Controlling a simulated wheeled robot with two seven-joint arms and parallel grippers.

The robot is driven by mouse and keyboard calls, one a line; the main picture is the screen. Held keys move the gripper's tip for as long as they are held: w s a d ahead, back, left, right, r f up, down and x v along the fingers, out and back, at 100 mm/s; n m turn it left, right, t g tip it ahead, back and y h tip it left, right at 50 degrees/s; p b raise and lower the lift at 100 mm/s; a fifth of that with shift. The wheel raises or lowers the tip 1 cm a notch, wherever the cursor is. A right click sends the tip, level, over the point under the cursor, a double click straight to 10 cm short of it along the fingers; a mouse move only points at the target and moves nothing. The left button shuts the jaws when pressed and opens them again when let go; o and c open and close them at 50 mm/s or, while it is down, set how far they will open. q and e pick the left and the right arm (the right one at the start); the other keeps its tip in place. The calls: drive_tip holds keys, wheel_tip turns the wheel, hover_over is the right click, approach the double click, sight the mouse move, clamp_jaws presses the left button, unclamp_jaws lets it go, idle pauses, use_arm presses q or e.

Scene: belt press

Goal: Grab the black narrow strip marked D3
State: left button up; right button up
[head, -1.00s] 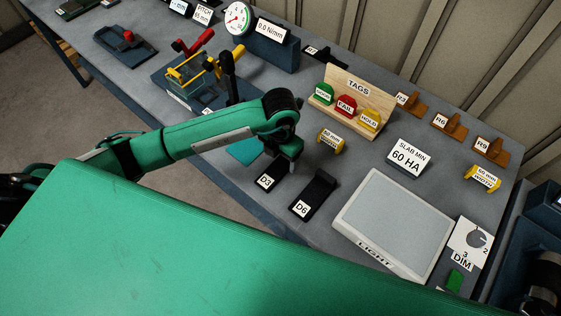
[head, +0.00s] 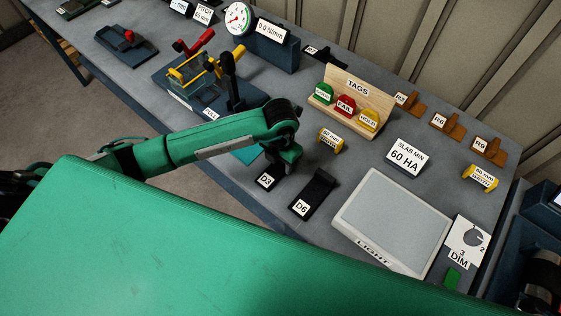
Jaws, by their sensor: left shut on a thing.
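The black narrow strip marked D3 (head: 266,181) lies on the grey bench with its white label towards me. My left gripper (head: 286,160) points down over the far part of the strip and hides it. The gripper is shut on the D3 strip, though its fingertips are hard to make out. A similar black strip marked D6 (head: 314,194) lies just to the right, apart from the gripper. My right gripper is not in view.
A light panel (head: 392,223) lies right of D6. A wooden TAGS holder (head: 359,92) with coloured tags and a yellow gauge (head: 331,139) stand behind. A blue fixture with yellow and red handles (head: 206,85) stands to the left. Clear bench lies between D6 and the SLAB MIN sign (head: 405,158).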

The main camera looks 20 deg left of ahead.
use_arm(q)
wheel_tip(320, 180, up, 14)
drive_tip(key=b, duration=0.4)
wheel_tip(320, 180, up, 5)
hover_over(281, 164)
drive_tip(key=shift+s+r, duration=0.15)
drive_tip(key=shift+r, duration=0.35)
